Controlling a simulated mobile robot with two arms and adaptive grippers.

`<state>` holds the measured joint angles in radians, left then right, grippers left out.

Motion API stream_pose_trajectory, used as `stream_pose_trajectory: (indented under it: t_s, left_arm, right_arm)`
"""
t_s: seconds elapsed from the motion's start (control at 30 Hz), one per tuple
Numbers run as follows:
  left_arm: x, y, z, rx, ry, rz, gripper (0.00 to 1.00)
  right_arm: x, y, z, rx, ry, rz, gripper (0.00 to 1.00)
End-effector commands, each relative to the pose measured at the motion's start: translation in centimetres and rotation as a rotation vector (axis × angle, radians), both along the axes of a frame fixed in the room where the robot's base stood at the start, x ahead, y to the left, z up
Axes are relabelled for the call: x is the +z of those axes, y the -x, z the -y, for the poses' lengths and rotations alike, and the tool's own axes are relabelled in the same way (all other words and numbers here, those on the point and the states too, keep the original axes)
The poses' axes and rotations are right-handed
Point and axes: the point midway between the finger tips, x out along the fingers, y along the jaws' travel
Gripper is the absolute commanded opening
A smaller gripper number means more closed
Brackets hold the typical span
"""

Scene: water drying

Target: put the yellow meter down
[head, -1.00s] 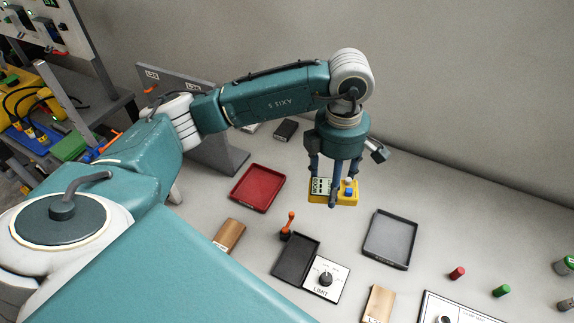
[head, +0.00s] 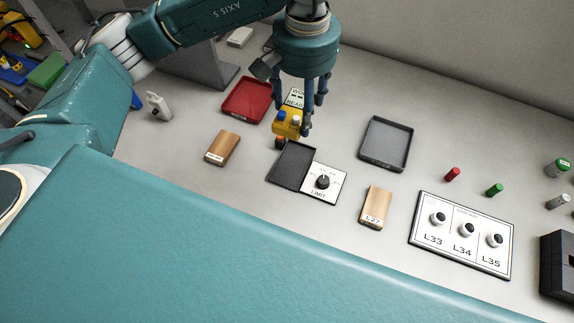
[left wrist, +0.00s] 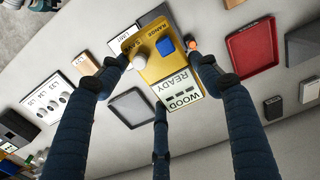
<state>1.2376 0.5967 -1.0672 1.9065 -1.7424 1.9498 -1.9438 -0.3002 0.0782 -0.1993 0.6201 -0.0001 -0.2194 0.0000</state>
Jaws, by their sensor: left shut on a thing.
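The yellow meter (head: 287,122) has a blue knob, a white knob and a pale display reading "WOOD READY". My left gripper (head: 300,110) is shut on it and holds it over the bench, just behind the black tray (head: 291,166). In the left wrist view the meter (left wrist: 150,62) sits between the dark fingers of the gripper (left wrist: 155,85), with its face towards the camera. In the head view the meter partly covers the orange-topped thing (head: 281,142) below it. My right gripper is not in view.
A red tray (head: 233,112) lies to the left and a grey tray (head: 375,157) to the right. The LIMIT dial plate (head: 337,187) adjoins the black tray. Wooden blocks (head: 222,149), (head: 374,206) lie on both sides. An L33-L35 panel (head: 416,235) is at right. Bare bench shows between them.

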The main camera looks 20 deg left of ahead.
Motion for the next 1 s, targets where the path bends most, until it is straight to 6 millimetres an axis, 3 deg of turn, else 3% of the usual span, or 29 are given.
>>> stream_pose_trajectory:
  t_s: [0.17,0.6,1.0]
  left_arm:
    - [-2.7,0.2,0.0,-0.03,-0.002,-0.007,0.24]
    - [-13.7,0.2,0.0,-0.024,-0.001,-0.004,0.24]
    - [-17.8,0.1,0.1,-0.025,-0.001,-0.004,0.24]
  right_arm:
    - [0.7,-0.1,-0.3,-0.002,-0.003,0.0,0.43]
    - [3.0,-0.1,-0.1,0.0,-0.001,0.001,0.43]
    - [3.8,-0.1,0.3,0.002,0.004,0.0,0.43]
